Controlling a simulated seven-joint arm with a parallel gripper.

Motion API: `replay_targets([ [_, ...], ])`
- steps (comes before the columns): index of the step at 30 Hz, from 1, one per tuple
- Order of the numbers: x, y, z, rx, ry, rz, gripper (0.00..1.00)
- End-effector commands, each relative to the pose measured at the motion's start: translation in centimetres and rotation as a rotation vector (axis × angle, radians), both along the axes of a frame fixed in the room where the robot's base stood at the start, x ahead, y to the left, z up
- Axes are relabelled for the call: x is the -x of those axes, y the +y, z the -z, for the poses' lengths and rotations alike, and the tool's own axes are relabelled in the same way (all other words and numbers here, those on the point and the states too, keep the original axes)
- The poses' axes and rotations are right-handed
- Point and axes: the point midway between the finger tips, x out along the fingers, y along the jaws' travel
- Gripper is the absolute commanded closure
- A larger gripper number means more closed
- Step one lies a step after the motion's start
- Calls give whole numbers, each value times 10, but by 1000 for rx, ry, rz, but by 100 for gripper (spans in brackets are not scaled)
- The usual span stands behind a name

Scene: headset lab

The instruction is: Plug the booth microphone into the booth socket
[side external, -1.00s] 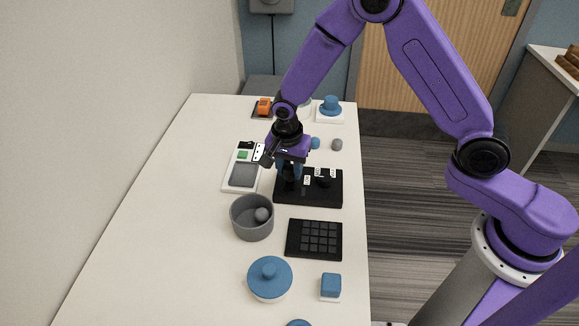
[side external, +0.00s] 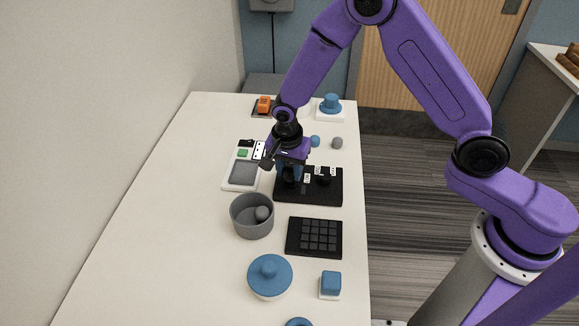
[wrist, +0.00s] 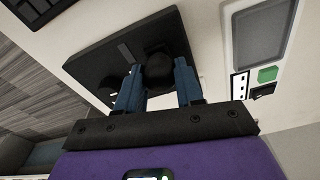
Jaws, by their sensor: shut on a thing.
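A black board (side external: 310,199) with small white labels lies on the table, and it also shows in the wrist view (wrist: 98,65). My gripper (side external: 288,181) is pointed down over the left part of this board. In the wrist view its two blue fingers (wrist: 158,85) are shut on a black round-topped plug (wrist: 158,68), which appears to be the booth microphone's. The plug is at or just above the board; I cannot tell whether it is seated. The socket under it is hidden. Another black knob-like part (side external: 324,180) stands on the board to the right.
A white device with a grey screen (side external: 243,175) lies left of the board. A grey bowl (side external: 252,222) holding a grey ball, a black keypad (side external: 314,238) and a blue-lidded pot (side external: 269,275) stand nearer. Small blue and grey pieces lie behind. The table's left side is clear.

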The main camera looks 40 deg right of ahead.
Motion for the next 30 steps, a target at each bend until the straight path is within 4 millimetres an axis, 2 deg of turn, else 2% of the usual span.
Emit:
replay_targets([
  [12, 0, 0, 9, -1, 0, 1, 93],
  [13, 0, 0, 9, -1, 0, 1, 54],
  [15, 0, 0, 9, -1, 0, 1, 34],
  [25, 0, 0, 7, -1, -1, 0, 34],
  [30, 0, 2, -8, -2, -4, 2, 34],
])
